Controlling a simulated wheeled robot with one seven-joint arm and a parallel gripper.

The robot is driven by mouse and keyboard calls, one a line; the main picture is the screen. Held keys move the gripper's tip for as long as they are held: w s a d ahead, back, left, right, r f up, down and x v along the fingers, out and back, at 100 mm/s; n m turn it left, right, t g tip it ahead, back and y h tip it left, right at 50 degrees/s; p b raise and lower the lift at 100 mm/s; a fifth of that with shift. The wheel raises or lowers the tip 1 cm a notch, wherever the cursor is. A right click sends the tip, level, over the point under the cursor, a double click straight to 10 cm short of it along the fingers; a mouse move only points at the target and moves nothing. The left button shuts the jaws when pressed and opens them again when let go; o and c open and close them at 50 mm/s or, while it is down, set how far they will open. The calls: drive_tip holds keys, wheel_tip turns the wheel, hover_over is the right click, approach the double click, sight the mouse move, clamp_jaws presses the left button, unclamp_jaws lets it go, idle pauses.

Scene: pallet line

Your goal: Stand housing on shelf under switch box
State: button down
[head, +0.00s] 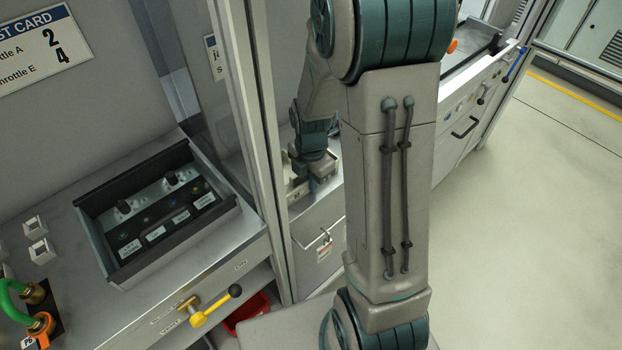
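A box-like panel with black edges, knobs and labelled switches (158,216) is set in the grey bench top at the left; it may be the switch box. Below the bench front is a shelf space (262,282), only partly visible. My gripper (318,172) is far off behind the upright post, low over a grey cabinet. A small pale part (297,190) shows right beside the gripper; it may be the housing, but I cannot tell. The gripper's fingers are too small and partly hidden to show whether they hold it. My own arm covers the middle of the view.
A yellow valve with a black-knobbed lever (212,307) sticks out from the bench front. A red bin (246,313) sits below it. A metal post (258,150) stands between bench and gripper. Green and orange hose fittings (38,318) are at the left. The floor at right is clear.

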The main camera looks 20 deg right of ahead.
drive_tip(key=c, duration=1.6)
unclamp_jaws()
drive_tip(key=shift+f, duration=0.1)
wheel_tip(320, 180, up, 12)
drive_tip(key=shift+r+p, duration=0.2)
drive_tip(key=shift+p, duration=0.25)
